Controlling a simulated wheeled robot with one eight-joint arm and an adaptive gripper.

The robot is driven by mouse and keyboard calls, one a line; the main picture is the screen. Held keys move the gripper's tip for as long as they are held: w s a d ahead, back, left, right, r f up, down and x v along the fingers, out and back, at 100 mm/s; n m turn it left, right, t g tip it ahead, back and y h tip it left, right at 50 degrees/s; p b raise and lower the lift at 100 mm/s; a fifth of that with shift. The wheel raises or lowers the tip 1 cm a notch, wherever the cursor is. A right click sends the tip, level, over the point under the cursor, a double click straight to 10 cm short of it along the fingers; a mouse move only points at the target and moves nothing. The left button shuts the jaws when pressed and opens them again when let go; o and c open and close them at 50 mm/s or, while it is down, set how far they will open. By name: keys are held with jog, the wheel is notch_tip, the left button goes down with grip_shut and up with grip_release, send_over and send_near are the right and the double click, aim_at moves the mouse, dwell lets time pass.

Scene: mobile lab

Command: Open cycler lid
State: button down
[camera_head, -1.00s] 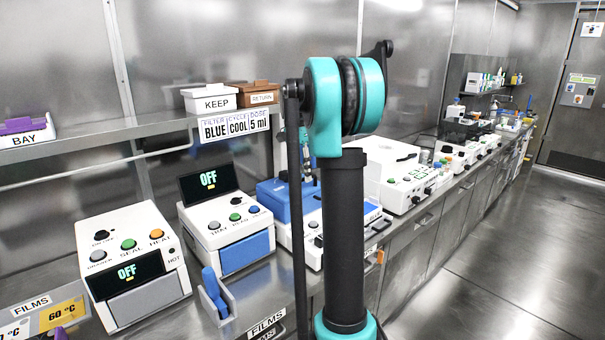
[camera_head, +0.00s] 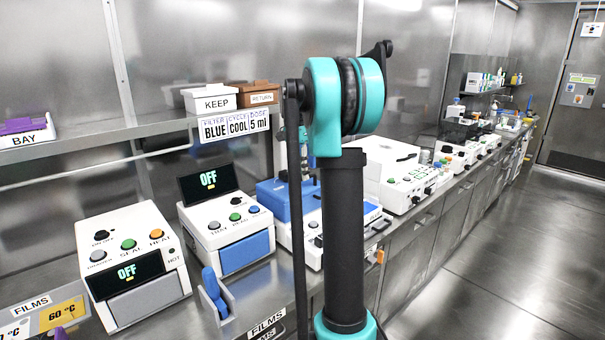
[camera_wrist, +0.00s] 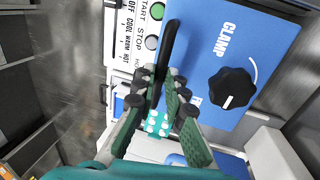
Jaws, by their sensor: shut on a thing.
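The cycler's blue lid (camera_wrist: 205,65) fills the upper right of the wrist view. It carries the word CLAMP and a black knob (camera_wrist: 231,88) with a white mark. A black bar handle (camera_wrist: 171,45) stands along the lid's left edge. My gripper (camera_wrist: 163,84) is shut on the lower part of this handle, with green fingers on either side. In the head view, the blue lid (camera_head: 272,199) shows on the white cycler, partly hidden by my arm. The lid looks down; any gap under it cannot be made out.
White START and STOP-side panel (camera_wrist: 130,45) lies left of the lid in the wrist view. A white device with an OFF screen (camera_head: 222,222) stands left of the cycler, and a sealer (camera_head: 130,262) farther left. A shelf (camera_head: 90,146) runs above.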

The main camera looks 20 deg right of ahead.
jog(key=shift+w+a+r, duration=0.2)
jog(key=shift+w+r, duration=0.25)
jog(key=shift+r, duration=0.1)
jog(key=w+r, duration=0.1)
jog(key=w+a+r, duration=0.1)
jog(key=w, duration=0.1)
jog(key=w+a+r, duration=0.1)
jog(key=w+r, duration=0.1)
jog(key=shift+a+r, duration=0.1)
jog(key=w+a+r, duration=0.1)
jog(key=w+a, duration=0.2)
jog(key=w, duration=0.5)
jog(key=shift+a+r, duration=0.2)
jog(key=shift+r, duration=0.2)
jog(key=c, duration=1.6)
grip_release()
jog(key=shift+s+d+r, duration=0.15)
jog(key=shift+d, duration=0.05)
jog(key=shift+w+a+r, duration=0.1)
jog(key=shift+w+r, duration=0.1)
jog(key=shift+r, duration=1)
jog(key=shift+w+a+r, duration=0.1)
jog(key=shift+w+r, duration=0.15)
jog(key=shift+r, duration=1)
jog(key=shift+w+a+r, duration=0.1)
jog(key=shift+w+r, duration=0.1)
jog(key=shift+r, duration=1)
